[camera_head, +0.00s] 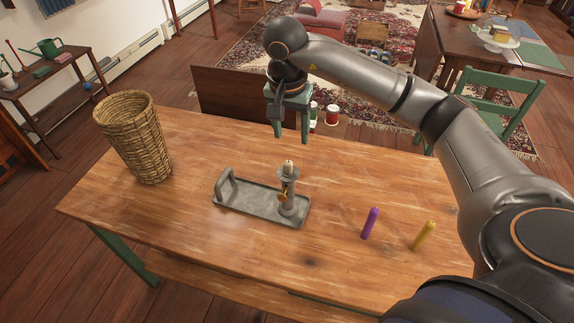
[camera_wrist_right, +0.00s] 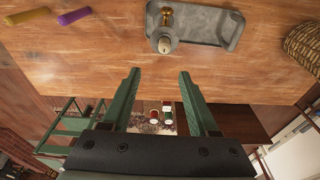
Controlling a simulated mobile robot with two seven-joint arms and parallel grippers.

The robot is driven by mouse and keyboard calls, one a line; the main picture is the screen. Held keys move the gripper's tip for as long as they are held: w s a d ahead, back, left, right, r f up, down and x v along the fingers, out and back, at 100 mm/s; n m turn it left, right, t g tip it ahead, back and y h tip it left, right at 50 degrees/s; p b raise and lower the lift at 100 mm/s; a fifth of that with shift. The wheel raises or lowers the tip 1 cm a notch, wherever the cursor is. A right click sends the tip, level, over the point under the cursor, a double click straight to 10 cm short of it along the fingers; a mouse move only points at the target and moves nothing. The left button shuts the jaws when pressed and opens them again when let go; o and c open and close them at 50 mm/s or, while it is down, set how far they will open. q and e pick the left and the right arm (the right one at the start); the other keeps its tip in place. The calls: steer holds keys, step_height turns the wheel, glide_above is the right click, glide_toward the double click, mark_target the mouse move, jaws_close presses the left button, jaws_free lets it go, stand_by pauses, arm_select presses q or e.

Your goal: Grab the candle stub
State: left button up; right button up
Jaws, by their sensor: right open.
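The holder rises from the right part of a grey tray (camera_head: 246,207) with a loop handle. In the right wrist view, the stub (camera_wrist_right: 166,45) shows near the top middle, ahead of the fingers and apart from them. My right gripper (camera_head: 291,137) has green fingers, spread apart and empty. It hangs beyond the stub, by the table's far edge; the fingers also show in the wrist view (camera_wrist_right: 157,75). My left gripper is not in view.
A tall wicker basket (camera_head: 135,138) stands at the left. The table between the tray and the far edge is clear.

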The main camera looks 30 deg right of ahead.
mark_target(288, 162)
step_height(288, 162, down, 4)
steer(key=shift+w+d+r, duration=0.1)
steer(key=shift+w+d, duration=0.05)
steer(key=f, duration=0.2)
steer(key=a+f+p, duration=0.1)
steer(key=f, duration=0.1)
steer(key=shift+f, duration=0.4)
steer(key=shift+w+d+f, duration=0.1)
steer(key=shift+d+f, duration=0.05)
steer(key=shift+f, duration=0.3)
jaws_close()
